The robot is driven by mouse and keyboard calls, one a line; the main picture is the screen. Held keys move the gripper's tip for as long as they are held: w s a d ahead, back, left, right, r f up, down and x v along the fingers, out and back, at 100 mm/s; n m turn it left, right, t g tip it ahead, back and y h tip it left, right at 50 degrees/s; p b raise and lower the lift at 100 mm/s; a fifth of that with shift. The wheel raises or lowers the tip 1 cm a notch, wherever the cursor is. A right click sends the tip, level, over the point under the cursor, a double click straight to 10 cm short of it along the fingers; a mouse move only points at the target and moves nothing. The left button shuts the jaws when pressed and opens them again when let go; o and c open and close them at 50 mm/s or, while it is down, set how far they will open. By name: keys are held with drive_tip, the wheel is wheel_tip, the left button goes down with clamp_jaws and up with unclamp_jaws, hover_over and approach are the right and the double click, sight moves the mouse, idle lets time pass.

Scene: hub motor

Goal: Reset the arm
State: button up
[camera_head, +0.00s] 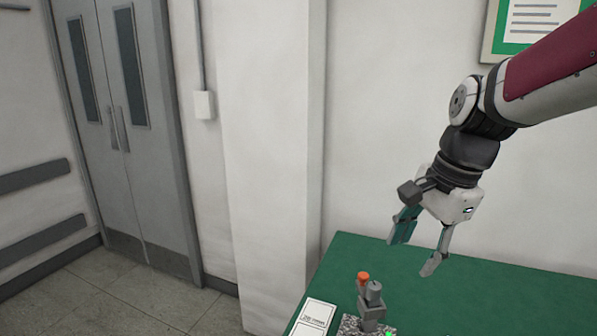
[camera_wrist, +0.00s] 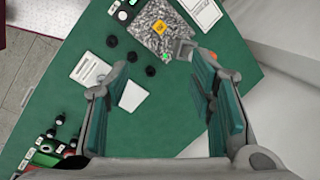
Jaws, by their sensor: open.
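My gripper (camera_head: 418,252) hangs from the arm at the right of the head view, pointing down above the green table (camera_head: 480,295). Its two fingers are spread apart with nothing between them. In the wrist view the open gripper (camera_wrist: 172,80) shows both teal-padded fingers, with the green tabletop (camera_wrist: 165,130) below. The arm reaches in from the upper right of the head view.
A grey device with an orange knob (camera_head: 363,278) stands on a speckled plate (camera_head: 350,326) beside white cards (camera_head: 316,314). The wrist view shows several black round parts and a white sheet (camera_wrist: 134,96). A wall pillar (camera_head: 275,150) and grey double doors (camera_head: 125,130) stand left.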

drive_tip(key=s+n+t+h, duration=0.1)
drive_tip(key=s+n+t, duration=0.2)
drive_tip(key=s+n, duration=1)
drive_tip(key=s, duration=0.4)
drive_tip(key=shift+s+r+n+h, duration=0.2)
drive_tip(key=shift+r+n+h, duration=0.2)
